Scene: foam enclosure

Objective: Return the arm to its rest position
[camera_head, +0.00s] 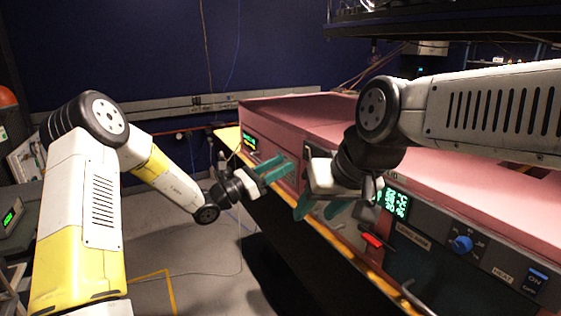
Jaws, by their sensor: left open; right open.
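My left gripper (279,172) has green fingers and is open and empty. It is held in front of the left part of the pink foam enclosure (290,108), near its front face. My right gripper (318,212) also has green fingers and is open, with nothing seen between them. It is lower and nearer, in front of the enclosure's control panel. My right arm comes in from the right across the enclosure and hides part of its front and top. Whether either gripper touches the enclosure cannot be told.
The enclosure's panel carries a green display (397,203), a red switch (372,241), a blue knob (461,244) and a blue switch (535,279). A yellow-edged bench (340,243) runs along its front. A dark shelf (440,22) hangs at top right. Grey floor (205,262) lies open between my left arm and the bench.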

